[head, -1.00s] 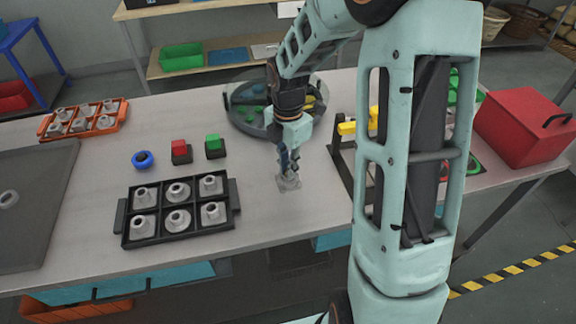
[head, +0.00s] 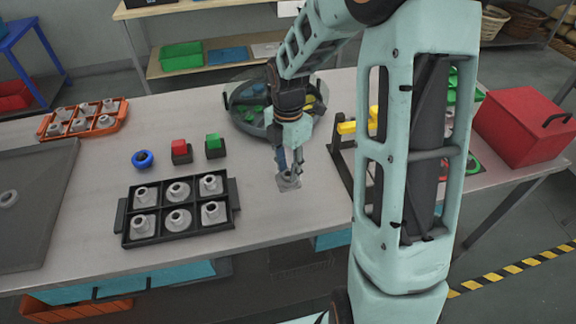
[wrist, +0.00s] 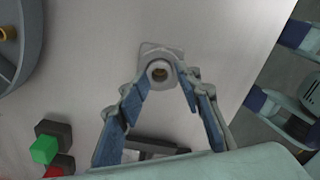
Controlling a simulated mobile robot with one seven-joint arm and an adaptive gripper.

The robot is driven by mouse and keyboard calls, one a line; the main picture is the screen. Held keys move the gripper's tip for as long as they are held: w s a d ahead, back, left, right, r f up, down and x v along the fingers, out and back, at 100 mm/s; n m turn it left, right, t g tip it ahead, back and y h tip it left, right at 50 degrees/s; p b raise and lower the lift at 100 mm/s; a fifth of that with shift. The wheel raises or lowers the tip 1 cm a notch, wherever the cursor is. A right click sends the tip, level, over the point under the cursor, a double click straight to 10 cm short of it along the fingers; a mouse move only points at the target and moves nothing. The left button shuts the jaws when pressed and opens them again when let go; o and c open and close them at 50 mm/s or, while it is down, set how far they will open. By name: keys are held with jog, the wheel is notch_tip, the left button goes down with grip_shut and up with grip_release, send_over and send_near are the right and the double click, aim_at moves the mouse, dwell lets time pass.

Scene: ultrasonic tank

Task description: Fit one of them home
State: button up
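A grey metal fitting (head: 289,182) with a square base and a raised hollow boss stands upright on the table, right of the black tray. The black tray (head: 127,228) has several compartments holding similar grey fittings, some square-based, some round-based.
An orange tray (head: 45,128) of fittings stands at the back left. A round basin (head: 238,122) is behind my gripper. A yellow-handled fixture (head: 346,127) and red box (head: 520,125) are right.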

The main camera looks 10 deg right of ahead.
notch_tip(320, 180, up, 12)
dwell(0.7)
dwell(0.4)
